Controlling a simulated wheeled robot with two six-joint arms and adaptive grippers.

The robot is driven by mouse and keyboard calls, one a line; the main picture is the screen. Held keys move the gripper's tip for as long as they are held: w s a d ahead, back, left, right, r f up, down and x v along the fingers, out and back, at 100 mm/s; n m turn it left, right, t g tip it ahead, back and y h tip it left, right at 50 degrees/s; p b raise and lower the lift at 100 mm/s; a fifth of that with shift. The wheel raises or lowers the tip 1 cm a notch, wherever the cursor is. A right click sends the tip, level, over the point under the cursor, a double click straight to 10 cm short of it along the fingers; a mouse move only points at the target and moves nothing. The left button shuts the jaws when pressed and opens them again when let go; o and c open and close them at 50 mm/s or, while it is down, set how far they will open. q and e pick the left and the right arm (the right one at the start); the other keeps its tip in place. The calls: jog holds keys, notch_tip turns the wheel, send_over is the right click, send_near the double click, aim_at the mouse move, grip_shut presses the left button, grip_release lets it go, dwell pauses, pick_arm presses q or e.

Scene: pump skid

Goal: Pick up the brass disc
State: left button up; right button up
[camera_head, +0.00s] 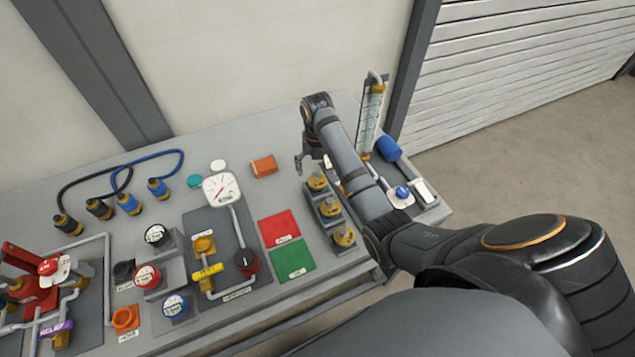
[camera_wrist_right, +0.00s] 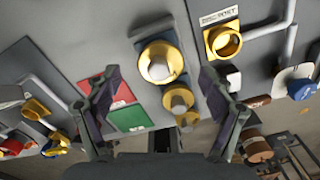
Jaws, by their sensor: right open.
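Several brass-coloured round parts sit in a row on a grey block rack: one at the back (camera_head: 318,182), one in the middle (camera_head: 330,208) and one at the front (camera_head: 344,237). I cannot tell for sure which is the brass disc. In the right wrist view, a large brass part (camera_wrist_right: 157,63) and a smaller-looking one (camera_wrist_right: 179,98) show between and below the fingers. My right gripper (camera_head: 304,164) hangs near the back end of the rack, pointing down. In its wrist view the right gripper (camera_wrist_right: 160,76) is open, with nothing between its fingers.
Red (camera_head: 279,228) and green (camera_head: 292,258) pads lie left of the rack. An orange block (camera_head: 263,166) lies behind them. A gauge (camera_head: 221,189) and piping stand further left. A tall clear tube (camera_head: 370,120) and blue parts stand right, beyond my arm.

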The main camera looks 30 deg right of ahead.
aim_at(318, 173)
jog(key=shift+s+f, duration=0.2)
jog(key=shift+f, duration=1)
jog(key=shift+w+f, duration=0.15)
jog(key=shift+f, duration=0.25)
pick_arm(q)
jog(key=shift+s+r, duration=0.55)
jog(key=shift+s, duration=0.2)
pick_arm(e)
jog(key=c, duration=1.4)
